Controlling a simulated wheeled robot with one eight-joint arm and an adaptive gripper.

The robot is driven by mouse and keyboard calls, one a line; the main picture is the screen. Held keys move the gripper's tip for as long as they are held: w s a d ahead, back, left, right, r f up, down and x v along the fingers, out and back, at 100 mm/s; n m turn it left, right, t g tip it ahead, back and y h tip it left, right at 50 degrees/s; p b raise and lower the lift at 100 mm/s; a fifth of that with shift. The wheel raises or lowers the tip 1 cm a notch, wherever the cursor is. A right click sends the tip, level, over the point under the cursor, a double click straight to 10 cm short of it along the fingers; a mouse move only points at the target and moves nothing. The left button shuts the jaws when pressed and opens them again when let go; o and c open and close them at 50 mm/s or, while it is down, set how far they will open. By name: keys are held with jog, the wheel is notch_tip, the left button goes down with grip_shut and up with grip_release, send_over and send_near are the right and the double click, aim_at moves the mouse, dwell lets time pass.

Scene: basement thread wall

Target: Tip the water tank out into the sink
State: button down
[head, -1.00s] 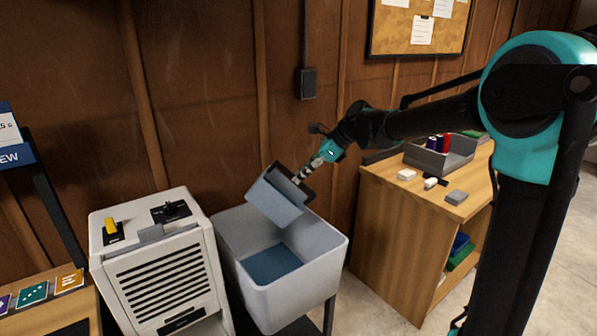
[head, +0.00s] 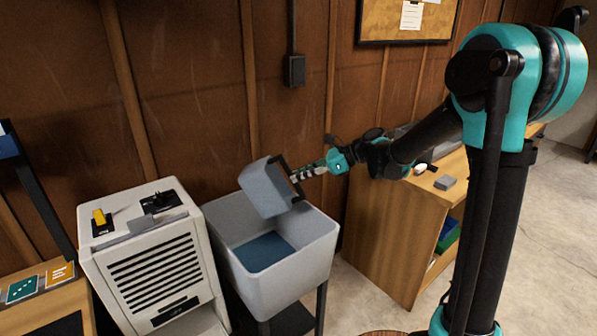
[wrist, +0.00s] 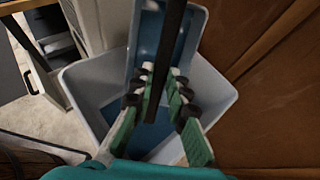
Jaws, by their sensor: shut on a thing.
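The water tank (head: 266,190) is a grey-blue open box with a dark handle (head: 292,179) at its right side. My gripper (head: 305,173) is shut on that handle and holds the tank tilted above the sink. The sink (head: 309,255) is a deep light-grey basin on dark legs, with blue at its bottom that looks like water. In the wrist view my gripper (wrist: 157,90) has its fingers on either side of the dark handle bar, with the tank (wrist: 150,35) beyond and the sink (wrist: 217,97) below. Whether water is still in the tank cannot be seen.
A white dehumidifier-like unit (head: 150,270) with a louvred front stands left of the sink, close to it. A wooden shelf cabinet (head: 395,235) stands to the right. The brown panelled wall (head: 195,90) is close behind the sink.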

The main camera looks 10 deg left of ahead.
aim_at(305, 196)
jog(key=shift+d+f+y, duration=0.25)
jog(key=shift+f+y, duration=0.4)
jog(key=shift+f, duration=0.1)
jog(key=shift+d+f+y, duration=0.2)
jog(key=shift+f+y, duration=0.4)
jog(key=shift+f, duration=0.2)
jog(key=shift+d+f+y, duration=0.25)
jog(key=shift+f+y, duration=0.4)
jog(key=shift+f, duration=0.1)
jog(key=shift+f+g+y, duration=0.3)
jog(key=shift+f+y, duration=1.2)
jog(key=shift+f, duration=0.1)
jog(key=shift+w, duration=0.1)
